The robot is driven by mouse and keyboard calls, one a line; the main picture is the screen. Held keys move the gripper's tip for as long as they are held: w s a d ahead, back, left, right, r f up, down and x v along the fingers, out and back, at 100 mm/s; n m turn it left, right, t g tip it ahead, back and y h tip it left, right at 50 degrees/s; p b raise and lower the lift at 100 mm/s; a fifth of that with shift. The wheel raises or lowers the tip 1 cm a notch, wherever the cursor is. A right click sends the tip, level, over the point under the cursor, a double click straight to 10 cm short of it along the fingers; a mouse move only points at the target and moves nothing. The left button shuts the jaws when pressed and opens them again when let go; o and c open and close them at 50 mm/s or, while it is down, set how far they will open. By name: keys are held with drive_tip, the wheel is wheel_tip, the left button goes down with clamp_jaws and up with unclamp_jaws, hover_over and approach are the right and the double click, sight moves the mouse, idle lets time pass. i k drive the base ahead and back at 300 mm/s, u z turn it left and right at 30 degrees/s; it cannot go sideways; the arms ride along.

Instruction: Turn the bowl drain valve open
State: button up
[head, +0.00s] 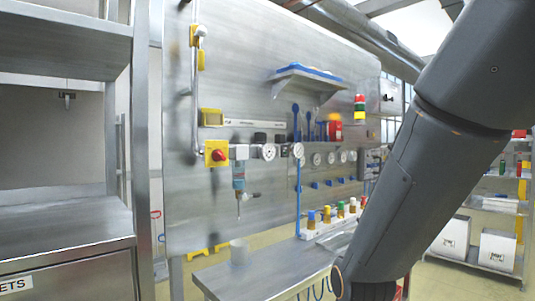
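A filter-type unit with a bluish bowl (239,178) hangs on the steel panel, right of a red knob on a yellow plate. A small fitting (240,196), possibly the bowl drain valve, sits under the bowl, with a thin stem pointing down. It is too small to tell whether it is open or shut. My dark grey arm fills the right side of the view and runs down to the bottom edge. My gripper is out of view, so its distance from the bowl cannot be seen.
The red knob (219,155) and a pressure gauge (268,151) flank the unit. Below it, a steel bench (225,283) carries a whitish cup (238,251) and a rack of coloured-capped items (325,222). A steel cabinet (70,245) stands at left.

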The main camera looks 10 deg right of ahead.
sight(244, 196)
drive_tip(key=k, duration=0.5)
drive_tip(key=u, duration=1)
drive_tip(key=i, duration=0.95)
drive_tip(key=z, duration=1.6)
